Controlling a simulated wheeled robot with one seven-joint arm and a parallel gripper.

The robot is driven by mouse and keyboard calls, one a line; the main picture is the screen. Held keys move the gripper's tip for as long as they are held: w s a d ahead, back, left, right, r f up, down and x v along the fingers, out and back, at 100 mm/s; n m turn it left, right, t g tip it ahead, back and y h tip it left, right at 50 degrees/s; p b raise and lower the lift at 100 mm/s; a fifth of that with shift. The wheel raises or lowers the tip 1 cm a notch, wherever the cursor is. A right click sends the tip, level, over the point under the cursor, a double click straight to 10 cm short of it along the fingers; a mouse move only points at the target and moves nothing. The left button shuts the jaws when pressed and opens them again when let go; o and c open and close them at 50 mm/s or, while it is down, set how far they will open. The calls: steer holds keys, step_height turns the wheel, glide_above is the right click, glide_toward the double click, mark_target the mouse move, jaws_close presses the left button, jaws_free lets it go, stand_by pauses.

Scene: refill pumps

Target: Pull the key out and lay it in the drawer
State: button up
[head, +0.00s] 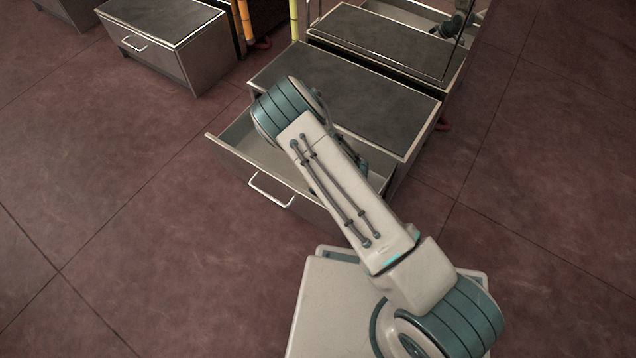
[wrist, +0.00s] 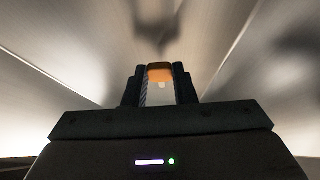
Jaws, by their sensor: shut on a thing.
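The drawer (head: 235,142) is pulled open at the front of a low metal cabinet with a dark top, its handle (head: 271,190) facing the lower left. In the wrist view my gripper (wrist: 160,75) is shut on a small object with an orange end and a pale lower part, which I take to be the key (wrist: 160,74). Bright metal walls (wrist: 50,45) surround it, so the gripper appears to be down inside the drawer. Whether the key touches the drawer floor cannot be told.
The cabinet's dark top (head: 345,95) lies right behind the open drawer. Another closed drawer cabinet (head: 165,40) stands at the upper left. Orange (head: 244,20) and yellow (head: 294,18) upright posts stand between them. The floor at left and right is clear.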

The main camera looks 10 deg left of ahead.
steer(key=o, duration=0.9)
steer(key=p+v, duration=0.5)
steer(key=v, duration=0.9)
steer(key=shift+f, duration=0.1)
